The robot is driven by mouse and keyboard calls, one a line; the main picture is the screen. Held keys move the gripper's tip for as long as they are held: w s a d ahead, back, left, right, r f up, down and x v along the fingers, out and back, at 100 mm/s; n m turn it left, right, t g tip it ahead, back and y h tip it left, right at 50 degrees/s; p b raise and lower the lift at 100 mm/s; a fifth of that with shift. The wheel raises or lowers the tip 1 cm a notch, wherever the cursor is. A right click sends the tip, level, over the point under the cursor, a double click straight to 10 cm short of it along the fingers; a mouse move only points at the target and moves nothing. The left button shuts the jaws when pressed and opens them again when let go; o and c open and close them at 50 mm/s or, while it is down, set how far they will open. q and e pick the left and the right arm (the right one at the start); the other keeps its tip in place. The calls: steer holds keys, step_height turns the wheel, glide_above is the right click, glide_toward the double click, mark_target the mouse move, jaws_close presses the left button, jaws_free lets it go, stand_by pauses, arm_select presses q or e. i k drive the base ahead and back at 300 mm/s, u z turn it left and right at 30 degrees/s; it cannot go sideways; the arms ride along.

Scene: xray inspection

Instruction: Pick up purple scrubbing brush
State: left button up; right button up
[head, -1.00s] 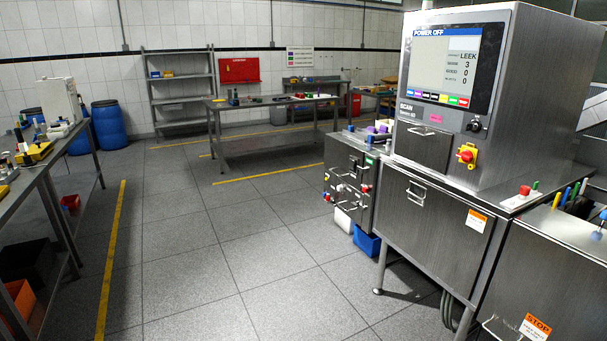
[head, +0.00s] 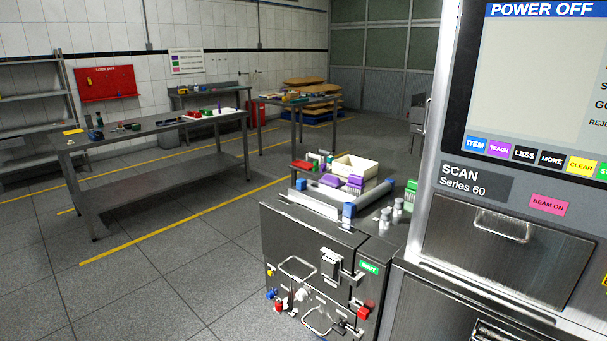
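A small purple item with pale upright bits, perhaps the scrubbing brush (head: 355,186), sits on top of the steel cabinet (head: 310,240) in front of a cream bin. A second, flatter purple item (head: 331,180) lies just to its left. At this size I cannot tell for sure which of them is the brush. Neither of my grippers is in view.
A cream bin (head: 356,167), a blue-ended roller (head: 370,199) and metal weights (head: 397,208) share the cabinet top. The scanner machine (head: 510,200) stands close at right. A long table (head: 150,131) is at left. The floor between is clear.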

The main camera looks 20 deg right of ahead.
mark_target(355, 183)
steer(key=i, duration=1.65)
steer(key=z, duration=1.65)
